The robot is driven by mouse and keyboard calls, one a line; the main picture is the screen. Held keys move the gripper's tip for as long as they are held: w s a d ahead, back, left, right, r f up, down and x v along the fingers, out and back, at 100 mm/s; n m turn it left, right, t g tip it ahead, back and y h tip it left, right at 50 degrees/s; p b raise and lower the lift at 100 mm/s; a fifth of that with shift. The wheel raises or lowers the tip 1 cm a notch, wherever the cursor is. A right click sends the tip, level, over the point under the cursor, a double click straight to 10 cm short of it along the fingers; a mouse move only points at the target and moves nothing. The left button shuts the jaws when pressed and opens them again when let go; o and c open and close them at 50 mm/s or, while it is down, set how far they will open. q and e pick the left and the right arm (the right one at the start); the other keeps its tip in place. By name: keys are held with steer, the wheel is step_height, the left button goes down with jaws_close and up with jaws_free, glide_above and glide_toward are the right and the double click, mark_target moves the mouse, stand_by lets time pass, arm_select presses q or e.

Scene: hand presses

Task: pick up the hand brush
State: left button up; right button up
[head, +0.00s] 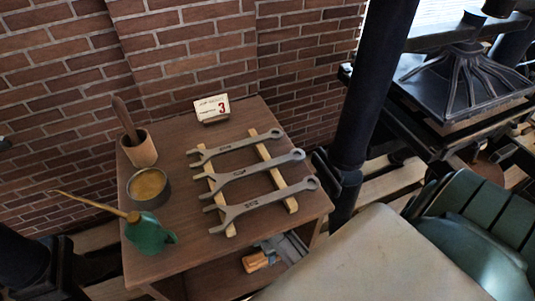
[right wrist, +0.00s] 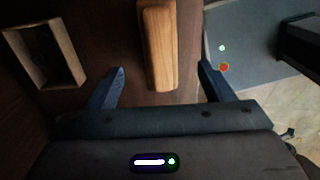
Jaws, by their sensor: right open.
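The hand brush shows in the right wrist view as a long pale wooden block (right wrist: 158,45); its bristles are hidden. In the head view a small orange-brown wooden piece (head: 257,261), which looks like the same brush, lies low beside the table's front edge. My right gripper (right wrist: 160,85) is open, with one dark finger on each side of the brush's near end and gaps on both sides. In the head view grey parts that look like this gripper (head: 283,247) are beside the wood, partly hidden. My left gripper cannot be made out.
The tabletop (head: 165,260) above holds several wrenches (head: 262,204) on wooden strips, a green oil can (head: 149,234), a round tin (head: 148,187), a wooden cup (head: 139,149) and a number card (head: 212,108). An open wooden box (right wrist: 72,62) is left of the brush. A black post (head: 365,95) stands right.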

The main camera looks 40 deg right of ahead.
mark_target(264, 258)
step_height(264, 258, down, 4)
steer(key=shift+a+r, duration=0.1)
steer(key=shift+a, duration=0.05)
steer(key=shift+f, duration=0.6)
step_height(264, 258, down, 4)
steer(key=shift+w+a+p, duration=0.1)
steer(key=shift+a+p, duration=0.05)
steer(key=shift+p, duration=0.4)
steer(key=shift+f, duration=0.6)
arm_select(q)
steer(key=shift+s+a+r, duration=0.25)
steer(key=shift+s+r, duration=0.05)
steer(key=shift+s, duration=0.15)
steer(key=shift+s+a+r, duration=0.25)
steer(key=shift+s, duration=0.2)
arm_select(e)
steer(key=c, duration=1.2)
